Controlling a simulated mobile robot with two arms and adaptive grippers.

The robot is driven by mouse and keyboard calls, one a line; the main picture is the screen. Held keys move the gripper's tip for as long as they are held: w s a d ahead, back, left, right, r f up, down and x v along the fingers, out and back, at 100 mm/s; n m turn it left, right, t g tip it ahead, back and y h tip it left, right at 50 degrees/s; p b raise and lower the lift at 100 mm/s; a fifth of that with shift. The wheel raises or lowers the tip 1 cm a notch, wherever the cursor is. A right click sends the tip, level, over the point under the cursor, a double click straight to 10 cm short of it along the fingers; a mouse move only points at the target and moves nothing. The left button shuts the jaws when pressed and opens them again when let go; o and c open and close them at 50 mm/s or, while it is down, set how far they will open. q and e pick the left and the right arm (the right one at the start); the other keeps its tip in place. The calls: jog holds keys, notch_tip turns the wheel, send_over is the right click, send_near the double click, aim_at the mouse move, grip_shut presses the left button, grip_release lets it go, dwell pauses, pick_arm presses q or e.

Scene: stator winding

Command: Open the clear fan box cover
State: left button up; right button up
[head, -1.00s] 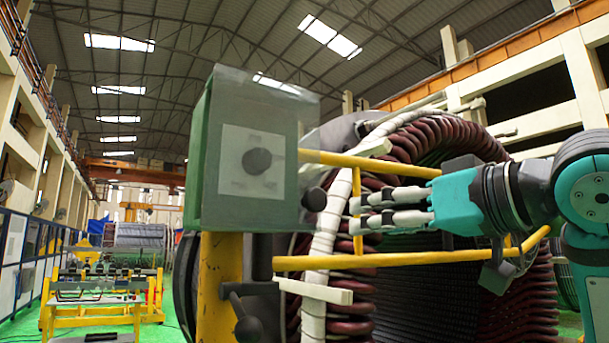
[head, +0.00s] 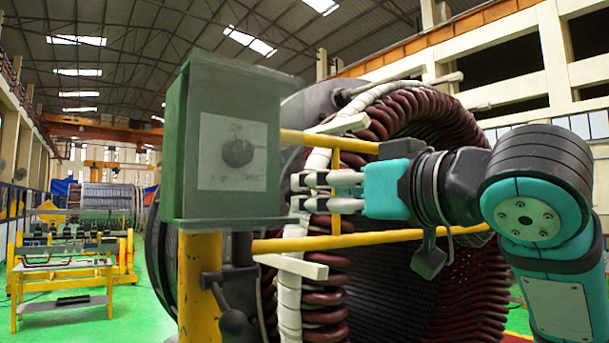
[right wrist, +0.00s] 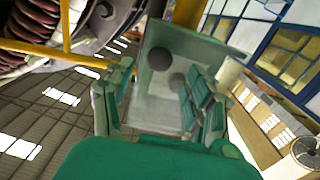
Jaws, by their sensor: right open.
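The green fan box (head: 176,150) stands on a yellow post, with a dark round knob (head: 238,153) on a pale plate on its front. Its clear cover (head: 255,90) lies over the front and looks shut. My right gripper (head: 300,192) points left, with its fingertips just beside the box's lower right edge. It is open and holds nothing. In the right wrist view the clear cover (right wrist: 165,108) shows between the fingers (right wrist: 155,92), with the dark knob behind it. I cannot tell whether a fingertip touches the cover. My left gripper is out of view.
Yellow rails (head: 350,241) run right from the post, above and below my right gripper. A large stator with dark red coils (head: 420,125) stands close behind. A clamp handle (head: 232,318) juts out below the box. Green floor (head: 145,325) is open at lower left.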

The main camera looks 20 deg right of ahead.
aim_at(303, 195)
jog(key=p+x, duration=0.1)
jog(key=x, duration=0.3)
jog(key=shift+w+d+r, duration=0.1)
jog(key=shift+w+a+p, duration=0.25)
jog(key=shift+w+p, duration=0.05)
jog(key=shift+w, duration=0.1)
grip_shut()
